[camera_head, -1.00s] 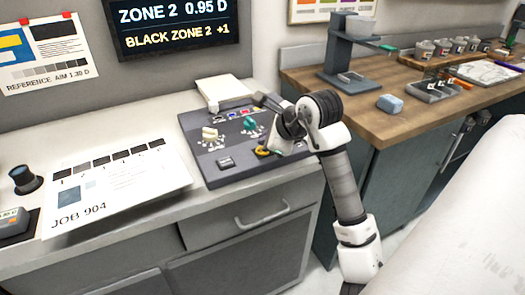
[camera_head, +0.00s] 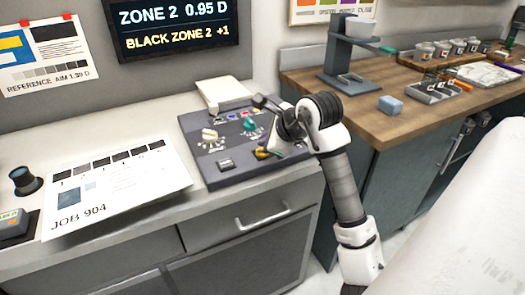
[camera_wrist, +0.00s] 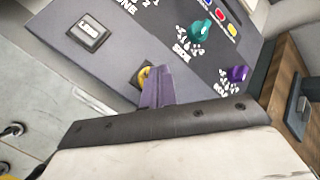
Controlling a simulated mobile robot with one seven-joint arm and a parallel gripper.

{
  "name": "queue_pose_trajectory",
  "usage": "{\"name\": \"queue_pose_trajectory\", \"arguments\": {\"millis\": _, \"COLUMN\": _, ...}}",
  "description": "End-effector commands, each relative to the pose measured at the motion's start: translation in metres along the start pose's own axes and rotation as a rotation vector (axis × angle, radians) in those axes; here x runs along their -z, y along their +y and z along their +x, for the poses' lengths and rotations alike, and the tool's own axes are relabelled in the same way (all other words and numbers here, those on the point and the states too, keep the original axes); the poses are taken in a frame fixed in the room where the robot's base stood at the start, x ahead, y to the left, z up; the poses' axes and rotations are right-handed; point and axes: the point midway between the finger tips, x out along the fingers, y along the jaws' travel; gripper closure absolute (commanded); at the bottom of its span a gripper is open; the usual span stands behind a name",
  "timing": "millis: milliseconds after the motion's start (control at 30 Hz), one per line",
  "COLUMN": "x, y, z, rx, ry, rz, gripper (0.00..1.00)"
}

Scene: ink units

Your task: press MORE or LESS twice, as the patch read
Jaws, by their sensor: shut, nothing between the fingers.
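The dark grey ink console (camera_head: 215,178) lies on the counter. It carries a cream knob (camera_head: 209,135), a teal knob (camera_head: 249,124) and a grey rectangular button (camera_head: 225,164). The wrist view shows this button (camera_wrist: 88,33), the teal knob (camera_wrist: 201,31) marked SIDE, and a purple knob (camera_wrist: 238,73). The wall screen (camera_head: 172,22) reads ZONE 2 0.95 D and BLACK ZONE 2 +1. The reference poster (camera_head: 45,55) reads AIM 1.30 D.
A JOB 904 sheet (camera_head: 120,195) with dark patches lies left of the console. A dark blue round device (camera_head: 25,180) stands at the far left. A wooden bench (camera_head: 310,80) with a stand is to the right.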

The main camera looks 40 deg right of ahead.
Motion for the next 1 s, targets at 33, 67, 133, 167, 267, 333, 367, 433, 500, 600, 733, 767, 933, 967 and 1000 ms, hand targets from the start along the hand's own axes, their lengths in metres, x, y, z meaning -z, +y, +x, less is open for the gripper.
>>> {"name": "queue_pose_trajectory", "arguments": {"millis": 33, "x": 0.0000, "y": 0.0000, "z": 0.0000, "rx": 0.000, "ry": 0.000, "rz": 0.000, "gripper": 1.00}}
{"name": "queue_pose_trajectory", "arguments": {"millis": 67, "x": 0.0000, "y": 0.0000, "z": 0.0000, "rx": 0.000, "ry": 0.000, "rz": 0.000, "gripper": 1.00}}
{"name": "queue_pose_trajectory", "arguments": {"millis": 133, "x": 0.0000, "y": 0.0000, "z": 0.0000, "rx": 0.000, "ry": 0.000, "rz": 0.000, "gripper": 1.00}}
{"name": "queue_pose_trajectory", "arguments": {"millis": 167, "x": 0.0000, "y": 0.0000, "z": 0.0000, "rx": 0.000, "ry": 0.000, "rz": 0.000, "gripper": 1.00}}
{"name": "queue_pose_trajectory", "arguments": {"millis": 267, "x": 0.0000, "y": 0.0000, "z": 0.0000, "rx": 0.000, "ry": 0.000, "rz": 0.000, "gripper": 1.00}}
{"name": "queue_pose_trajectory", "arguments": {"millis": 333, "x": 0.0000, "y": 0.0000, "z": 0.0000, "rx": 0.000, "ry": 0.000, "rz": 0.000, "gripper": 1.00}}
{"name": "queue_pose_trajectory", "arguments": {"millis": 367, "x": 0.0000, "y": 0.0000, "z": 0.0000, "rx": 0.000, "ry": 0.000, "rz": 0.000, "gripper": 1.00}}
{"name": "queue_pose_trajectory", "arguments": {"millis": 433, "x": 0.0000, "y": 0.0000, "z": 0.0000, "rx": 0.000, "ry": 0.000, "rz": 0.000, "gripper": 1.00}}
{"name": "queue_pose_trajectory", "arguments": {"millis": 500, "x": 0.0000, "y": 0.0000, "z": 0.0000, "rx": 0.000, "ry": 0.000, "rz": 0.000, "gripper": 1.00}}
{"name": "queue_pose_trajectory", "arguments": {"millis": 600, "x": 0.0000, "y": 0.0000, "z": 0.0000, "rx": 0.000, "ry": 0.000, "rz": 0.000, "gripper": 1.00}}
{"name": "queue_pose_trajectory", "arguments": {"millis": 733, "x": 0.0003, "y": 0.0003, "z": 0.0004, "rx": 0.000, "ry": 0.000, "rz": 0.000, "gripper": 1.00}}
{"name": "queue_pose_trajectory", "arguments": {"millis": 767, "x": 0.0005, "y": 0.0005, "z": 0.0007, "rx": 0.000, "ry": 0.000, "rz": 0.000, "gripper": 1.00}}
{"name": "queue_pose_trajectory", "arguments": {"millis": 933, "x": 0.0030, "y": 0.0029, "z": 0.0040, "rx": 0.000, "ry": 0.000, "rz": 0.000, "gripper": 1.00}}
{"name": "queue_pose_trajectory", "arguments": {"millis": 967, "x": 0.0035, "y": 0.0034, "z": 0.0047, "rx": 0.000, "ry": 0.000, "rz": 0.000, "gripper": 1.00}}
{"name": "queue_pose_trajectory", "arguments": {"millis": 1000, "x": 0.0042, "y": 0.0040, "z": 0.0056, "rx": 0.000, "ry": 0.000, "rz": 0.000, "gripper": 1.00}}
